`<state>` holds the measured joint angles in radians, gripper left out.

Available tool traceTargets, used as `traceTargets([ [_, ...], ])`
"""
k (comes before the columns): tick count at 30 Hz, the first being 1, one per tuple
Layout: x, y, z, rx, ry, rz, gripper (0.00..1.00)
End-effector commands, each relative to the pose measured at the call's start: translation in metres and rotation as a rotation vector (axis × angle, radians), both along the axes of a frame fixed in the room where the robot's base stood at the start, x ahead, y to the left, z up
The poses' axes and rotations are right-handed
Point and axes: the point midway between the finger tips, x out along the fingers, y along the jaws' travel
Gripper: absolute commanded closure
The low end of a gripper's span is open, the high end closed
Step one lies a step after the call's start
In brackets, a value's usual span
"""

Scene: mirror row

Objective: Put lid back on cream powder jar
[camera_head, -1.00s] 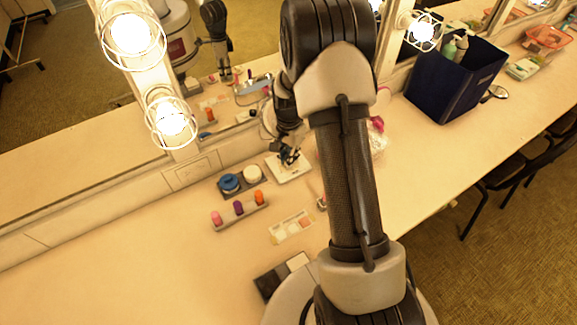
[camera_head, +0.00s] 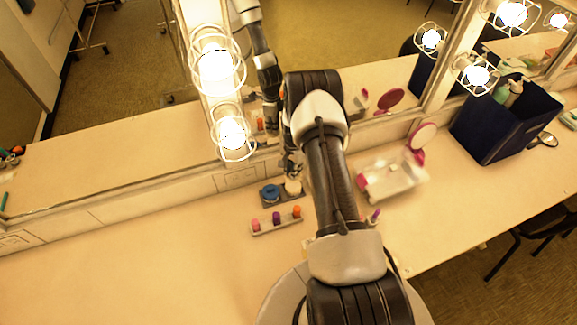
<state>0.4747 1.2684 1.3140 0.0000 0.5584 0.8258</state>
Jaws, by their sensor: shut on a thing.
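The cream powder jar (camera_head: 293,188) stands upright at the right of a dark tray (camera_head: 267,204), with a blue-topped jar (camera_head: 270,193) beside it on the left. My gripper (camera_head: 291,173) points down just above and behind the cream jar. It is shut on the lid, which is small and hard to make out between the fingers. I cannot tell whether the lid touches the jar.
A holder (camera_head: 276,225) with several lipsticks lies in front of the tray. The lamp strip and mirror stand close behind. A clear box (camera_head: 393,182), pink hand mirror (camera_head: 422,137) and navy bin (camera_head: 490,134) are to the right. The counter's left is clear.

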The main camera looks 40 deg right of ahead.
Motion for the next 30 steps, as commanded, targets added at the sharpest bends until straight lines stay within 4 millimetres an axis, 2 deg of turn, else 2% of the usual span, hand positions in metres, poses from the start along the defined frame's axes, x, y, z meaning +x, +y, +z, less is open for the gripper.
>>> traceTargets([
  [8,-0.001,0.001,-0.019,0.001,0.001,0.001,1.00],
  [19,0.000,0.001,-0.056,0.000,0.000,0.001,1.00],
  [30,0.000,0.001,-0.062,0.000,0.000,0.001,1.00],
])
